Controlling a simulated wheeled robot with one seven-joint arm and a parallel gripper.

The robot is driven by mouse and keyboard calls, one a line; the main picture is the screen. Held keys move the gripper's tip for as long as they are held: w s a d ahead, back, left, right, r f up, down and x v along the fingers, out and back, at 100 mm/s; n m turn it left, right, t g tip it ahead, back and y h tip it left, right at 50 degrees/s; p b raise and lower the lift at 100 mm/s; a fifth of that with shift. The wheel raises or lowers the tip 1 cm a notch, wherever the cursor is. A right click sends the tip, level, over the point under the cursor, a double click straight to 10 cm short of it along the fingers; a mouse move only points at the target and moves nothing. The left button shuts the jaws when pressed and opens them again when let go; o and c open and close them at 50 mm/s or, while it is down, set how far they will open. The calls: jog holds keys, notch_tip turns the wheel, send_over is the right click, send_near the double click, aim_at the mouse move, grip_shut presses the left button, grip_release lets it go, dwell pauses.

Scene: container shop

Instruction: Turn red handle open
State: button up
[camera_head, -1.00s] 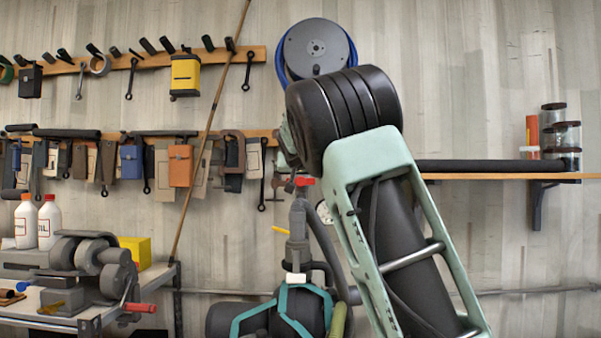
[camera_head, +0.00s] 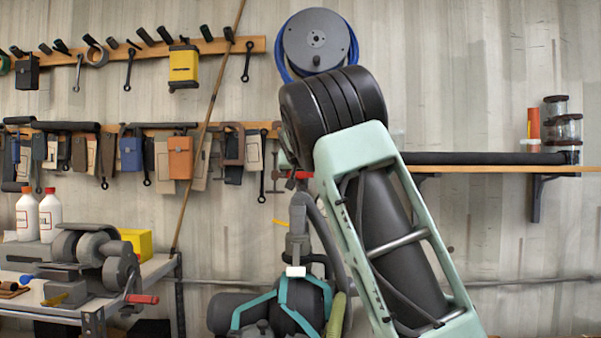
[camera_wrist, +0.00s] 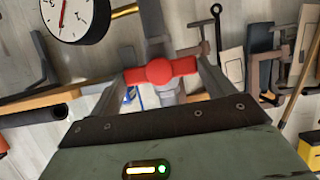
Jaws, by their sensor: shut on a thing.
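The red handle (camera_wrist: 160,71) is a short bar with a round hub on a grey pipe. In the wrist view it lies crosswise between the two fingers of my gripper (camera_wrist: 163,74), which is shut on it. In the head view a small red part of the handle (camera_head: 301,175) shows just left of my arm, at the top of the grey upright pipe (camera_head: 298,215). My arm hides most of the gripper there.
A round gauge (camera_wrist: 75,14) is close by in the wrist view. Hanging tools and pouches line the wall rails (camera_head: 100,126) at left. A bench (camera_head: 160,268) with a vise stands at lower left. A wooden shelf (camera_head: 480,169) is at right.

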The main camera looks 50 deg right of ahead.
jog(key=m+b, duration=0.1)
jog(key=m+t+b, duration=0.1)
jog(key=b, duration=0.1)
jog(key=m+t+y+b, duration=0.1)
jog(key=shift+s+d+f+b, duration=0.2)
jog(key=shift+s+d+b, duration=0.1)
jog(key=m+b, duration=0.1)
jog(key=b, duration=0.1)
jog(key=m+t+y+b, duration=0.1)
jog(key=b, duration=0.1)
jog(key=shift+s+d+f+m, duration=0.1)
jog(key=shift+f+m, duration=0.1)
jog(key=shift+m, duration=0.2)
jog(key=m+t+b, duration=0.1)
jog(key=b, duration=0.1)
jog(key=m+t+b, duration=0.1)
jog(key=b, duration=0.1)
jog(key=m+b, duration=0.2)
jog(key=b, duration=0.1)
jog(key=shift+s+f+t, duration=0.1)
jog(key=shift+f+t, duration=0.15)
jog(key=shift+t, duration=0.15)
jog(key=m+t+b, duration=0.1)
jog(key=m+b, duration=0.2)
jog(key=b, duration=0.1)
jog(key=shift+m+b, duration=0.3)
jog(key=shift+b, duration=0.05)
jog(key=o, duration=0.9)
